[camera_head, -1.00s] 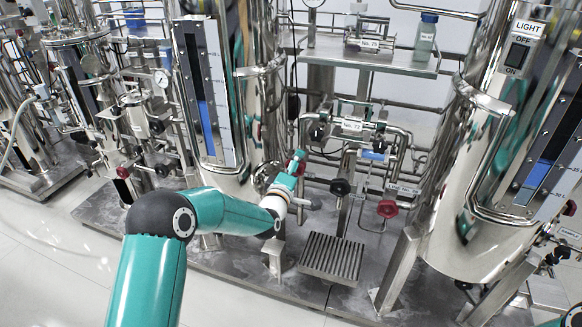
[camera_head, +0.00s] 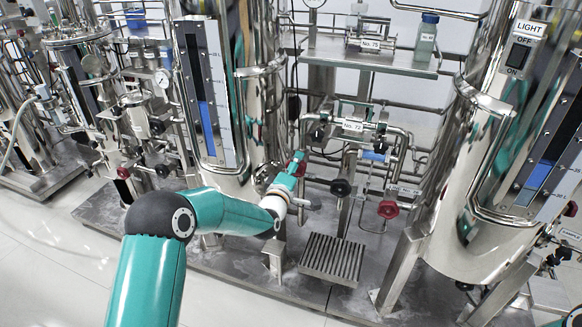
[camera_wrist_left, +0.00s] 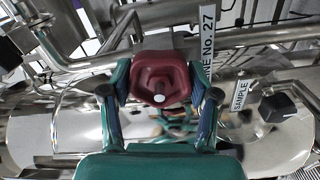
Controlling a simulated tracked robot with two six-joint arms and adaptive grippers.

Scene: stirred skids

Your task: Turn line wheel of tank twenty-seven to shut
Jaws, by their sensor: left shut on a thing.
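A dark red wheel (camera_wrist_left: 160,78) sits in the middle of the left wrist view, by a label plate (camera_wrist_left: 207,38) reading "NE No. 27", its first letters partly hidden. My left gripper (camera_wrist_left: 158,92) has a finger on each side of the wheel and is shut on it. In the head view the left gripper (camera_head: 298,163) reaches to the red wheel (camera_head: 300,155) beside the left tank (camera_head: 262,120); the wheel is mostly hidden there by the gripper. My right gripper is not in view.
A black knob with a SAMPLE label (camera_wrist_left: 239,95) is right of the wheel. In the head view a black knob (camera_head: 340,187) and another red knob (camera_head: 388,209) are to the right. A grated step (camera_head: 332,257) lies below. Pipes crowd the space behind.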

